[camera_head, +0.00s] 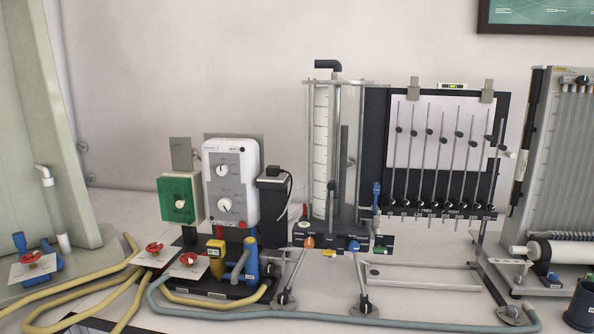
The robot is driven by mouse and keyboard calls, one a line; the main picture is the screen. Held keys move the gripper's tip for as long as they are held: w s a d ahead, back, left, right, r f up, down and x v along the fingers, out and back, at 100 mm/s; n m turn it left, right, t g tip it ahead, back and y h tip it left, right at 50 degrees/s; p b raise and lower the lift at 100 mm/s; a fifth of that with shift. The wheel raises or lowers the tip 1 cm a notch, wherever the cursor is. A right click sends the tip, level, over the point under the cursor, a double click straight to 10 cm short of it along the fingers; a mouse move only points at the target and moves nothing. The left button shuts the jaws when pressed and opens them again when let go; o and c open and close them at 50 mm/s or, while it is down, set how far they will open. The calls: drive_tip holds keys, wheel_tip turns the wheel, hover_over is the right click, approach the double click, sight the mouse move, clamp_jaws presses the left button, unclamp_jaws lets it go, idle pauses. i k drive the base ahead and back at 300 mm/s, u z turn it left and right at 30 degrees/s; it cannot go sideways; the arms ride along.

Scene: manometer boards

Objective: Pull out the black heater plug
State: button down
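A small black plug (273,171) sits on top of a dark upright box (272,205), just right of the white control unit. A black cable loops from the plug down the right side of the box. It looks seated in the top of the box, but the picture is too small to show the contact. No label on it is readable. The white control unit (231,182) has two dials on its front. My gripper is not in view.
A green switch box (180,200) stands left of the control unit. In front are red valve wheels (188,259), a yellow block (216,256) and yellow hoses (95,285). A clear graduated column (321,150) and a manometer board (440,135) stand to the right.

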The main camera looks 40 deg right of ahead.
sight(272, 170)
drive_tip(key=u, duration=0.8)
drive_tip(key=k, duration=0.1)
drive_tip(key=z, duration=1.95)
drive_tip(key=k, duration=0.9)
drive_tip(key=u, duration=0.15)
drive_tip(key=i, duration=0.7)
drive_tip(key=z, duration=0.05)
